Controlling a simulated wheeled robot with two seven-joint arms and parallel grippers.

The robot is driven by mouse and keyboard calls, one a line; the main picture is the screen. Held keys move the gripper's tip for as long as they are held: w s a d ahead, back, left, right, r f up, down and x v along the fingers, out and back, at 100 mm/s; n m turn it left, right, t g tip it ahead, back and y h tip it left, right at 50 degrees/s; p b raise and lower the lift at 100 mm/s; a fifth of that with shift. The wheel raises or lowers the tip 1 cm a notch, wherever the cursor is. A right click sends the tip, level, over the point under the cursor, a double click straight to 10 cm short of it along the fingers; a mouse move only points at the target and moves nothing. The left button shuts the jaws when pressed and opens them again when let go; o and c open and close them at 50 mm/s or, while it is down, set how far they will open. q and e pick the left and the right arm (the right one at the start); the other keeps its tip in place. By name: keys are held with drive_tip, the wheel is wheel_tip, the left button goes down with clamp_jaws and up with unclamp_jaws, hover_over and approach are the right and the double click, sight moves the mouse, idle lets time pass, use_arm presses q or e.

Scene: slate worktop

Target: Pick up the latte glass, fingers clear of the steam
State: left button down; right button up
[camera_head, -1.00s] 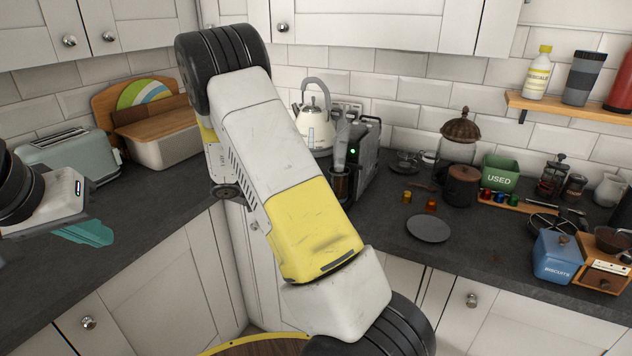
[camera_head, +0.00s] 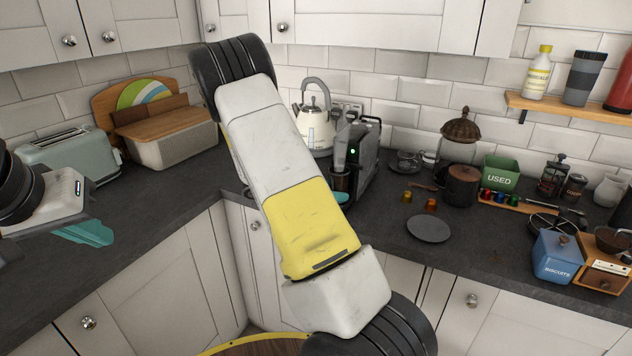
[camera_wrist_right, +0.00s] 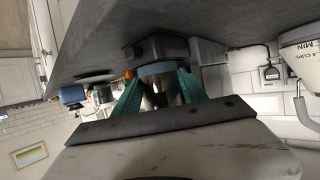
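The latte glass (camera_head: 342,183) stands under the spout of the dark coffee machine (camera_head: 366,155), partly hidden by my right arm. In the right wrist view a dark glass shape with a grey-blue rim lies between the teal fingers of my right gripper (camera_wrist_right: 160,85). The fingers stand apart, one on each side; I cannot tell whether they touch it. In the head view, only a bit of teal finger shows below the glass. My left gripper (camera_head: 85,233) is over the left worktop, far from the glass; its finger gap is not clear. I cannot make out steam.
A cream kettle (camera_head: 315,125) stands behind the machine. Coffee pods (camera_head: 431,204), a dark plate (camera_head: 429,229) and a brown jar (camera_head: 460,186) lie to its right. A toaster (camera_head: 70,155) and bread bin (camera_head: 170,143) are at left. The worktop in front of the bread bin is clear.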

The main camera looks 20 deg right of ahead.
clamp_jaws()
